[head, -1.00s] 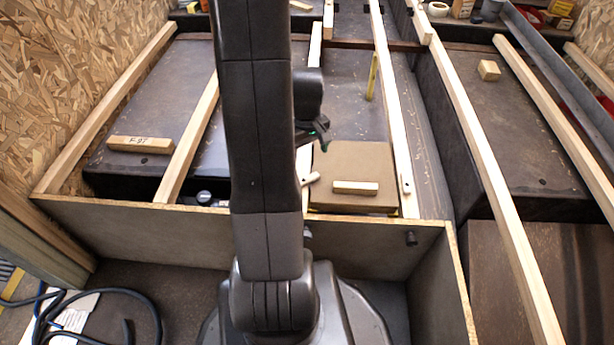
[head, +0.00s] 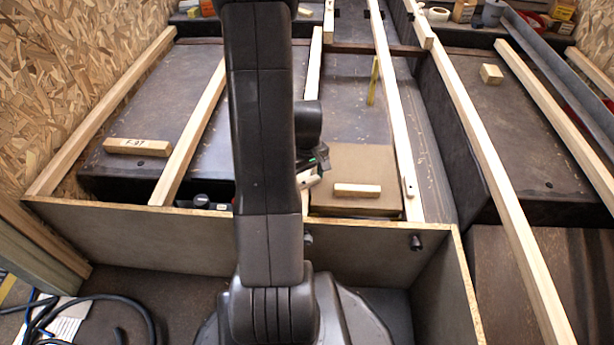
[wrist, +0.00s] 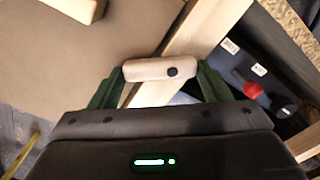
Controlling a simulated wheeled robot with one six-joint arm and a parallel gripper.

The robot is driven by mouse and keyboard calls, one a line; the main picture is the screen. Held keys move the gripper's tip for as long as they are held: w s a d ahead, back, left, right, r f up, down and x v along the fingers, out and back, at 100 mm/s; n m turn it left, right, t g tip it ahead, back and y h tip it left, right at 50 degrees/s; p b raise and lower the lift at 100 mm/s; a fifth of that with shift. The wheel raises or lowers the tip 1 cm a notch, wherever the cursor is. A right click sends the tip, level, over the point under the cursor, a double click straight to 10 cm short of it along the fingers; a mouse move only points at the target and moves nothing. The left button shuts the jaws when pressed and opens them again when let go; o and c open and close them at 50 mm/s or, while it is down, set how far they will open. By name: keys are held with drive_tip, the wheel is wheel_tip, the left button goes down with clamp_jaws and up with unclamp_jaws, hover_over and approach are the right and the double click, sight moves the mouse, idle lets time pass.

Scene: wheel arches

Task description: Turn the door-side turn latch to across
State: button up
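The turn latch is a short pale wooden bar with rounded ends and a dark pivot spot right of its middle. In the head view my gripper (head: 317,160) is low at the lid's left edge, and my arm hides part of this area. The brown lid (head: 345,160) carries a wooden block (head: 357,190).
Another small latch-like piece (head: 409,187) sits on the right beam. A red knob (wrist: 254,90) lies in the dark recess right of the latch. A low panel (head: 150,240) stands in front of me.

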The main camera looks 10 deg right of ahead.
drive_tip(key=c, duration=0.4)
drive_tip(key=m, duration=0.1)
drive_tip(key=m+p, duration=0.1)
drive_tip(key=m, duration=0.1)
drive_tip(key=shift+s+d+m, duration=0.1)
drive_tip(key=shift+s+m, duration=0.1)
drive_tip(key=shift+m, duration=0.1)
drive_tip(key=shift+s+m+p, duration=0.2)
drive_tip(key=shift+m+p, duration=0.15)
drive_tip(key=shift+m, duration=1.45)
drive_tip(key=o, duration=1)
drive_tip(key=shift+c, duration=0.2)
